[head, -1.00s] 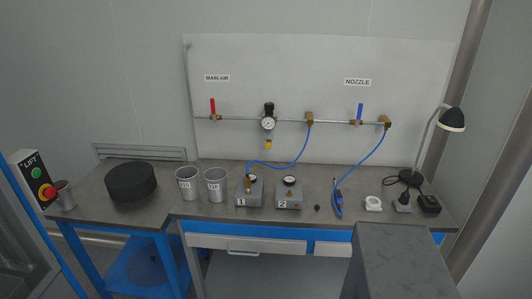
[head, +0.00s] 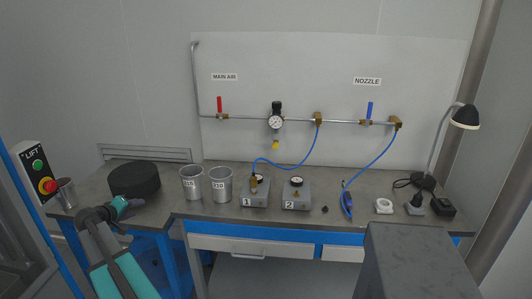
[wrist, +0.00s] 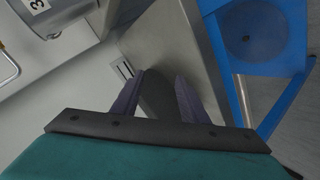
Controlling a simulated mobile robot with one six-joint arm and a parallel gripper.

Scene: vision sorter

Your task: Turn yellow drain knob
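The yellow drain knob (head: 276,144) hangs under the black regulator with a round gauge (head: 275,122), on the pipe across the back panel. My gripper (head: 128,203) is at the lower left in the head view, near the black round block and well left of and below the knob. The knob is not in the wrist view.
Two metal cups (head: 220,185), the box marked 1 (head: 255,200) and the box marked 2 (head: 296,202) stand on the bench below the panel. A blue hose (head: 290,165) loops right of the knob. A black round block (head: 134,180) sits at left.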

